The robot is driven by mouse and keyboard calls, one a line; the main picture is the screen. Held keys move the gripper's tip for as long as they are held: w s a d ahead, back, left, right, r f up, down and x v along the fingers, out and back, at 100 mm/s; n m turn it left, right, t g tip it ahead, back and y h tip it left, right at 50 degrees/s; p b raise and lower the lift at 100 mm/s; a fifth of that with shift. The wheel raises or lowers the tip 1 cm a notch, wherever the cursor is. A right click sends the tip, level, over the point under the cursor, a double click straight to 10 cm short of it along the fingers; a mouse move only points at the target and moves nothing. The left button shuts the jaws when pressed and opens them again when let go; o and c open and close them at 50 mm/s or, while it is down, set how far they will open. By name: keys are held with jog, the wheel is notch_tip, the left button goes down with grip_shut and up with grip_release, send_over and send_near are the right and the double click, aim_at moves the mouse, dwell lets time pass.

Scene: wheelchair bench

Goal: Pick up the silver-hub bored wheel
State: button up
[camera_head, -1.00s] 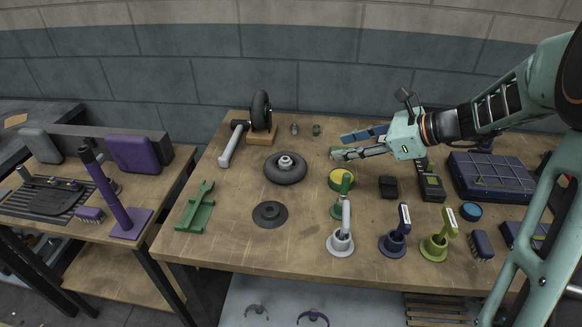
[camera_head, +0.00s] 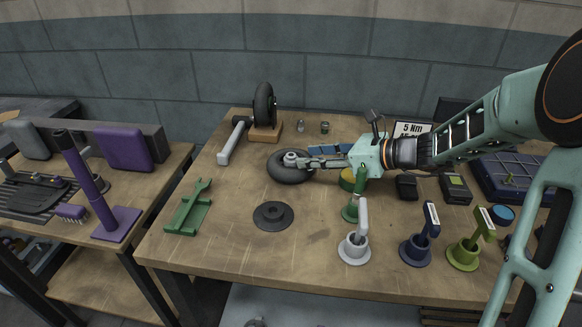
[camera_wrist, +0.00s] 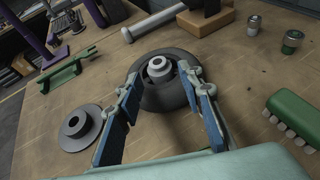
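The silver-hub bored wheel (camera_head: 289,167) lies flat on the wooden bench, a dark tyre with a raised silver hub (camera_wrist: 158,66) at its middle. My gripper (camera_head: 304,160) reaches in from the right, at the wheel's hub in the head view. In the wrist view my gripper (camera_wrist: 160,88) is open, its two blue-padded fingers apart with the hub between and just beyond their tips. The fingers overlap the near part of the tyre in that view. I cannot tell whether they touch it.
A dark flat disc (camera_head: 273,215) lies in front of the wheel. A green bracket (camera_head: 190,209) is at the left. An upright wheel (camera_head: 264,105) on a wooden block stands behind. Several handled tools, including a white one (camera_head: 356,240), stand at the front right. Two small cans stand behind.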

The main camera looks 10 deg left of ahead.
aim_at(295, 156)
jog(key=b+x, duration=0.1)
jog(key=x, duration=0.4)
jog(key=shift+a+b, duration=0.1)
jog(key=shift+b, duration=0.2)
jog(key=shift+r, duration=0.2)
grip_shut()
